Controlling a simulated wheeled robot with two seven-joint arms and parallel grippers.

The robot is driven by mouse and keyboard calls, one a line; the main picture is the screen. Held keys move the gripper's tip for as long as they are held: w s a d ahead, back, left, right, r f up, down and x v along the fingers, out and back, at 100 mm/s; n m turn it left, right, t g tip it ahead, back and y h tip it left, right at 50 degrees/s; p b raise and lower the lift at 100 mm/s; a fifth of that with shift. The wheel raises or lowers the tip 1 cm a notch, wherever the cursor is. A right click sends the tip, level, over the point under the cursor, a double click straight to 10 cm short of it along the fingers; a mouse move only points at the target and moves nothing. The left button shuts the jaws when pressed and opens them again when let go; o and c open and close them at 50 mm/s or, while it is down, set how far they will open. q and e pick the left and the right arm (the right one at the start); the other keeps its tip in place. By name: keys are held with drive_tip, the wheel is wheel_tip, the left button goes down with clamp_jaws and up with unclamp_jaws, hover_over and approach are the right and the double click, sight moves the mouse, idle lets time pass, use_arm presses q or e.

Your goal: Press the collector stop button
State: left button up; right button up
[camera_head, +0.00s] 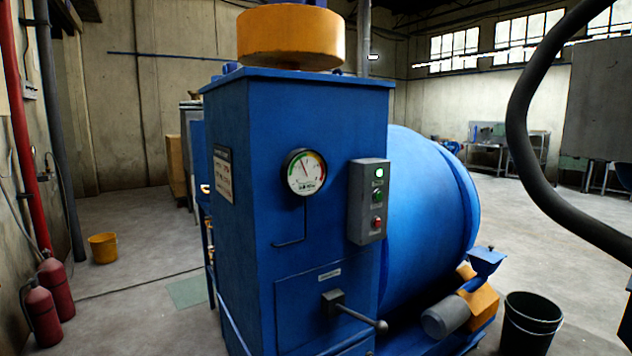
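A blue machine cabinet (260,250) stands in the middle, with a large blue drum (430,220) behind it to the right. A grey control box (355,205) is on the cabinet's front face at the right edge. It carries a lit green lamp (379,173) at the top, a green button (377,195) in the middle and a red button (377,223) at the bottom. The labels beside them are too small to read. Neither of my grippers is in view.
A round gauge (305,172) and a lever (355,312) are on the cabinet front. A black bucket (530,325) stands at the lower right, and a thick black hose (520,130) hangs at the right. Fire extinguishers (41,318) and a yellow bucket (102,247) stand at the left.

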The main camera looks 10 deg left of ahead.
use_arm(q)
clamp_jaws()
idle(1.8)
